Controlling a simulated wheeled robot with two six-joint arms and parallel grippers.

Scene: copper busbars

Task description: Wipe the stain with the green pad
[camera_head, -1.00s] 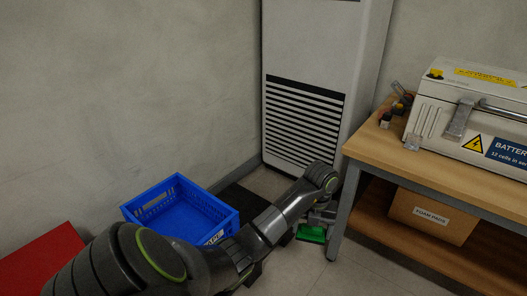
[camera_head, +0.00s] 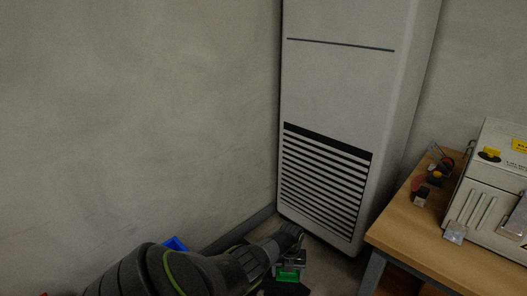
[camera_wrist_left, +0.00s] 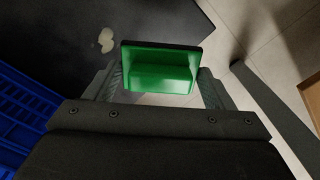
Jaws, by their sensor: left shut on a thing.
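My left gripper (camera_head: 290,264) is shut on the green pad (camera_head: 288,275), low in front of the white cabinet. In the left wrist view the green pad (camera_wrist_left: 160,72) sits between the fingers of my left gripper (camera_wrist_left: 160,88), with its dark underside edge showing at the top. A pale, blotchy stain (camera_wrist_left: 106,40) lies on a dark mat (camera_wrist_left: 62,30), just left of the pad in that view and apart from it in the picture. The height of the pad above the mat cannot be told. The stain is not visible in the head view. My right gripper is not in view.
A blue crate (camera_wrist_left: 22,112) is close on the left in the wrist view; its edge (camera_head: 175,243) shows behind my arm. The white cabinet (camera_head: 325,185) stands against the wall. A wooden table (camera_head: 425,240) with a battery case (camera_head: 485,190) is at right.

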